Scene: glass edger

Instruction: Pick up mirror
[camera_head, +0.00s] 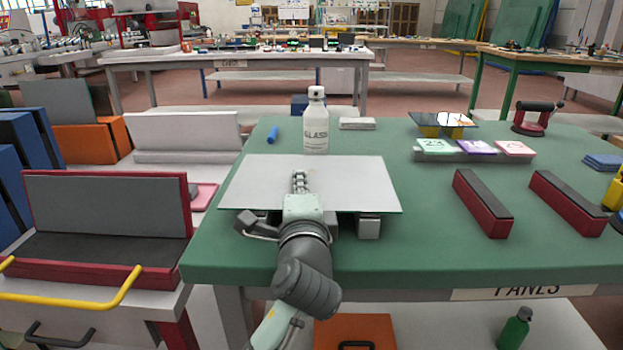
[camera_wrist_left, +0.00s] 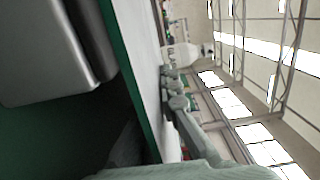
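A pale grey, flat rectangular pane (camera_head: 340,181), which may be the mirror, lies level on grey support blocks (camera_head: 369,226) near the table's front edge. A smaller, shinier reflective plate (camera_head: 443,119) rests on yellow blocks at the back. My left gripper (camera_head: 299,181) reaches in from the front over the pane's near edge, with finger parts showing above its top face. The left wrist view shows the pane (camera_wrist_left: 140,62) almost edge-on beside the gripper finger (camera_wrist_left: 178,98). Anything under the pane is hidden or dark, so its grip is unclear. My right gripper is not visible.
A white bottle labelled GLASS (camera_head: 316,124) stands just behind the pane. Two dark red padded bars (camera_head: 483,203) (camera_head: 567,203) lie to the right on the green table (camera_head: 427,250). A red-framed rack (camera_head: 108,222) stands left. Bare tabletop lies between pane and bars.

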